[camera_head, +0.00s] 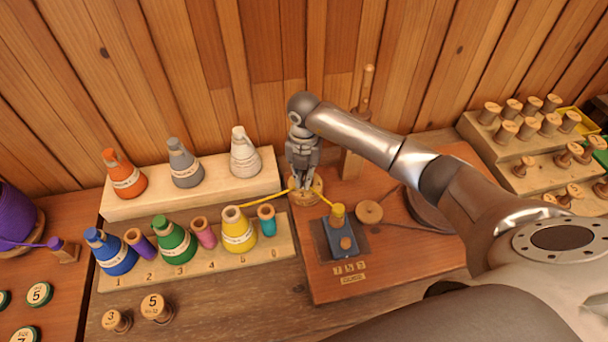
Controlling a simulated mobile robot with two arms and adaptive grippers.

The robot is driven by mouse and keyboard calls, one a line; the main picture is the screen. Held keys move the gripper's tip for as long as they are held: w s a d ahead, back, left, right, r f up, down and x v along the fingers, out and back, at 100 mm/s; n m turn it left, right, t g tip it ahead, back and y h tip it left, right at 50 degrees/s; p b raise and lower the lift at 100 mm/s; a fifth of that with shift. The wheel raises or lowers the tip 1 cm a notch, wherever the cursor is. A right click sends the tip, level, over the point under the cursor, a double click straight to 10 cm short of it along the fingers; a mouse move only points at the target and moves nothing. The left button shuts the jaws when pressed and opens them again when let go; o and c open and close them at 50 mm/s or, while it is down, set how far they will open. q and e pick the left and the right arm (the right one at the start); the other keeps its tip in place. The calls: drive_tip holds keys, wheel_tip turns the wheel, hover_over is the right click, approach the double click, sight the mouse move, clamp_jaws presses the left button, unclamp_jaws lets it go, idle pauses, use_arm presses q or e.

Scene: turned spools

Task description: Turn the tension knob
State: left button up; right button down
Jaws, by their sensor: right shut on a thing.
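The tension knob appears to be the round wooden piece (312,200) at the left edge of the reddish-brown winder board (400,265). My right gripper (303,186) points down onto it, fingers closed around its top, which they partly hide. Yellow thread (263,200) runs from the yellow cone (238,232) to this spot. It continues down right to a small yellow-topped spool (338,211) on a dark blue block (340,237). My left gripper is not in view.
A wooden disc (369,212) and an upright wooden post (352,164) stand close to the right of the gripper. Coloured cones stand on two pale racks (150,208) at left. Stepped spool stands (500,165) are at right. A plank wall closes the back.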

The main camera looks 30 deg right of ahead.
drive_tip(key=n+b, duration=0.2)
drive_tip(key=n, duration=0.1)
drive_tip(key=d+n+b, duration=0.1)
drive_tip(key=n+b, duration=0.2)
drive_tip(key=shift+s+f, duration=0.1)
drive_tip(key=shift+f, duration=0.05)
drive_tip(key=n+b, duration=0.2)
drive_tip(key=n, duration=0.1)
drive_tip(key=n+b, duration=0.2)
drive_tip(key=shift+d, duration=0.25)
drive_tip(key=n+b, duration=0.2)
drive_tip(key=n, duration=0.1)
drive_tip(key=n+b, duration=0.1)
drive_tip(key=shift+w+d+n, duration=0.2)
drive_tip(key=shift+d+n, duration=0.05)
drive_tip(key=shift+n, duration=0.15)
drive_tip(key=shift+w+d+r+n+b, duration=0.1)
drive_tip(key=shift+n+b, duration=0.55)
drive_tip(key=shift+n, duration=0.35)
drive_tip(key=shift+w+d+r+n+b, duration=0.1)
drive_tip(key=shift+n+b, duration=0.55)
drive_tip(key=shift+n, duration=0.35)
drive_tip(key=c, duration=1.6)
unclamp_jaws()
drive_tip(key=shift+o, duration=0.2)
